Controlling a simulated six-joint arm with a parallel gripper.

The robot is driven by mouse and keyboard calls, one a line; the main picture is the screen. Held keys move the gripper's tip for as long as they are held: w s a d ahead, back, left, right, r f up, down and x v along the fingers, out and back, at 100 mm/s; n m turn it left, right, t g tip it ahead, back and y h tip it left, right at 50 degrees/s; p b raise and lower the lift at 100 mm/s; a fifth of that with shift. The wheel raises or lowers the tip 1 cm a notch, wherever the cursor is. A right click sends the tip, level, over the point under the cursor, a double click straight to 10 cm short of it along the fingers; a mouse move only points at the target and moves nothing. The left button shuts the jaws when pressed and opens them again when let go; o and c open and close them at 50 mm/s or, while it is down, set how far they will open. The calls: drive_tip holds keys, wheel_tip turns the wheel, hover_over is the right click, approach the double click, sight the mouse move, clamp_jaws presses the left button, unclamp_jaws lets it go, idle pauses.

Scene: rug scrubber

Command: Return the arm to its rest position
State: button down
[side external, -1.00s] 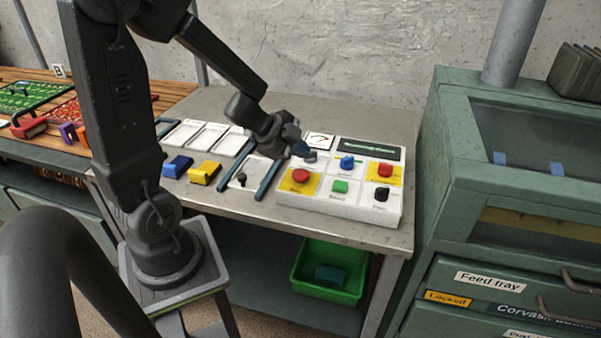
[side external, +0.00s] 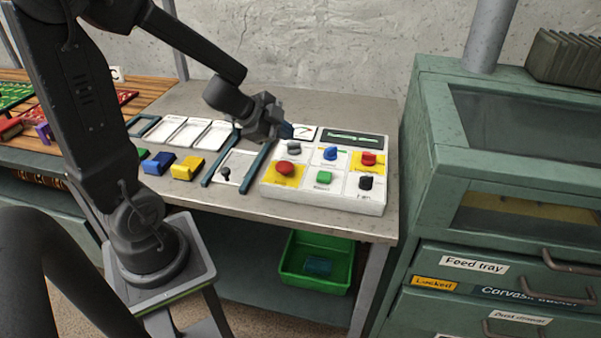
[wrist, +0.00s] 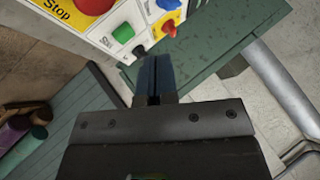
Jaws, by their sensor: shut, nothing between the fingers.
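My gripper (side external: 286,131) is shut and empty. In the side external view it hangs just above the far left corner of a white control panel (side external: 323,200), near a grey knob (side external: 293,148). My arm reaches out over the workbench (side external: 215,95), bent at the elbow. In the wrist view the two dark blue fingers (wrist: 156,78) are together, with nothing between them. Part of the panel, with a red "Stop" button (wrist: 94,5) and a green button (wrist: 123,33), shows beyond them.
Blue (side external: 158,162) and yellow (side external: 187,167) blocks lie on the bench left of the panel. A green cabinet (side external: 432,150) stands close on the right. A green bin (side external: 316,286) sits below the bench. The wall is behind.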

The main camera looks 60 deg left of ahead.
wheel_tip(320, 180, up, 8)
drive_tip(key=s+d+n+t+y, duration=0.1)
drive_tip(key=s+d+n+y, duration=0.1)
drive_tip(key=n+y, duration=0.45)
drive_tip(key=s+d+r+n+g+h, duration=0.1)
drive_tip(key=s+d+n+g+h, duration=0.3)
drive_tip(key=s+d, duration=0.7)
drive_tip(key=shift+s+d+r+g+h, duration=0.15)
drive_tip(key=shift+s+d+g+h, duration=0.2)
drive_tip(key=shift+d+h, duration=0.35)
